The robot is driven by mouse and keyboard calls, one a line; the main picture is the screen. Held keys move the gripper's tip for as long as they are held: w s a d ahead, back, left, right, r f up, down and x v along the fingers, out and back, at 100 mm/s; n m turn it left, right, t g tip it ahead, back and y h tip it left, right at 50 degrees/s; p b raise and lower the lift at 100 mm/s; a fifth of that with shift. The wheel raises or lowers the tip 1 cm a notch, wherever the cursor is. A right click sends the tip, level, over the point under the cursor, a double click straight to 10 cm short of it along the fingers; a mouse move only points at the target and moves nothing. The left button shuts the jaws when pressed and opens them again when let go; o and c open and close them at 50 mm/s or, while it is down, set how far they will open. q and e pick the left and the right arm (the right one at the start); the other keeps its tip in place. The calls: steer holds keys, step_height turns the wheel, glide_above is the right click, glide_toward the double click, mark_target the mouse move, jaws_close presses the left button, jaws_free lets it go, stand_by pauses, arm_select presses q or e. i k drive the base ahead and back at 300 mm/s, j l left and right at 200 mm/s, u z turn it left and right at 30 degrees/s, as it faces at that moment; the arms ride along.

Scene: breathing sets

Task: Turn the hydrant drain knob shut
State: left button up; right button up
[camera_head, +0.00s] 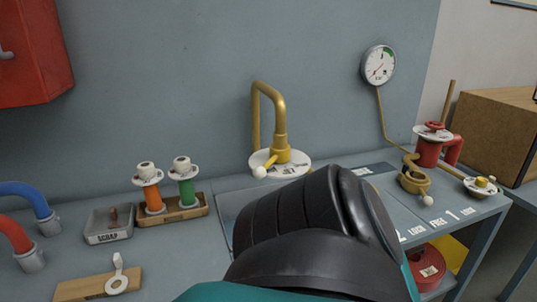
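A small red hydrant-like fitting (427,152) stands at the right end of the bench, with a white disc and a red knob (435,126) on top and a red side outlet. In front of it a yellow knob (482,181) sits on a white labelled disc. I cannot tell for sure which knob is the drain knob, nor whether it is open or shut. A brass valve (414,182) with a white-tipped lever is to the left, piped to a gauge (378,65). Neither gripper shows; a black and teal arm part of mine covers the front middle.
A tall brass pipe (281,120) stands on a white disc at the back. Orange (152,196) and green (187,191) fittings sit in a wooden tray, beside a scrap tray (108,226). A red reel (428,271) is below.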

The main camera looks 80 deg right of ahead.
mark_target(481, 182)
steer(key=z, duration=4)
steer(key=i+l+u, duration=0.1)
steer(key=u, duration=0.8)
steer(key=i+l+u, duration=0.15)
steer(key=l+u, duration=0.2)
steer(key=i+l+u, duration=0.1)
steer(key=l+u, duration=0.25)
steer(key=i+l+u, duration=0.1)
steer(key=l, duration=0.35)
steer(key=l+u, duration=0.15)
steer(key=l, duration=0.3)
